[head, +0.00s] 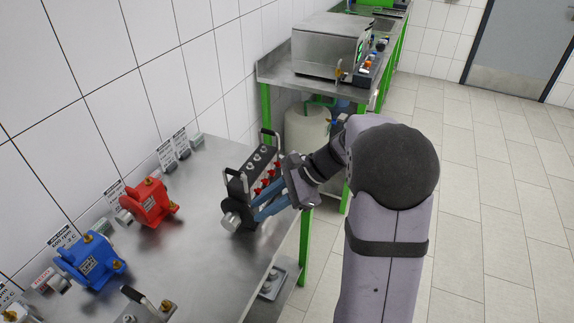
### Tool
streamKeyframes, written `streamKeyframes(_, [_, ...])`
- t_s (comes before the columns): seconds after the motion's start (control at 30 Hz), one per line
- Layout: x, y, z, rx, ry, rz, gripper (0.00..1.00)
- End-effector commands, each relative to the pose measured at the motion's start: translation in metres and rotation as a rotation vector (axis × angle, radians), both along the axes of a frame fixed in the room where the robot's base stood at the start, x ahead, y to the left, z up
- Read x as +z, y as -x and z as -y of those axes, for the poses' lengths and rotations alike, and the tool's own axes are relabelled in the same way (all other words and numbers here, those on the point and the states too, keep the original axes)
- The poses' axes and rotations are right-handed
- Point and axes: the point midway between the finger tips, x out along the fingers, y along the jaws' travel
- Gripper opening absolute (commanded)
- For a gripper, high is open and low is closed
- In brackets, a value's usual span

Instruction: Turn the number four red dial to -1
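A black manifold block (252,177) with a handle at each end stands on the steel bench. It carries a row of red dials (274,170) along the side facing my arm. The dials are small, and I cannot read their numbers or settings. My gripper (260,204) is at the near end of this row, with its two blue fingers pointing at the block. The fingers look apart, one above the other in the picture. They hide the nearest part of the row, so I cannot tell whether a dial lies between them or is touched.
A red pump (150,203) and a blue pump (88,262) stand left of the block along the tiled wall. A steel box (328,46) sits on the farther bench. Bare steel bench (190,245) lies between the pumps and the block.

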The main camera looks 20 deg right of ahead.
Motion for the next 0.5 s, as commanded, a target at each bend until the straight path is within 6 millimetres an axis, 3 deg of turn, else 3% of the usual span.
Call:
streamKeyframes(0.03, [0.013, -0.025, 0.017, -0.124, -0.102, -0.017, 0.22])
streamKeyframes(0.1, [0.035, -0.057, 0.041, -0.277, -0.255, -0.032, 0.22])
streamKeyframes(0.2, [0.062, -0.095, 0.089, -0.470, -0.496, -0.040, 0.22])
streamKeyframes(0.27, [0.067, -0.108, 0.119, -0.550, -0.635, -0.039, 0.22])
streamKeyframes(0.3, [0.064, -0.112, 0.135, -0.581, -0.708, -0.034, 0.22])
streamKeyframes(0.4, [0.037, -0.110, 0.159, -0.609, -0.820, -0.019, 0.22])
streamKeyframes(0.5, [0.005, -0.101, 0.166, -0.603, -0.869, -0.002, 0.22])
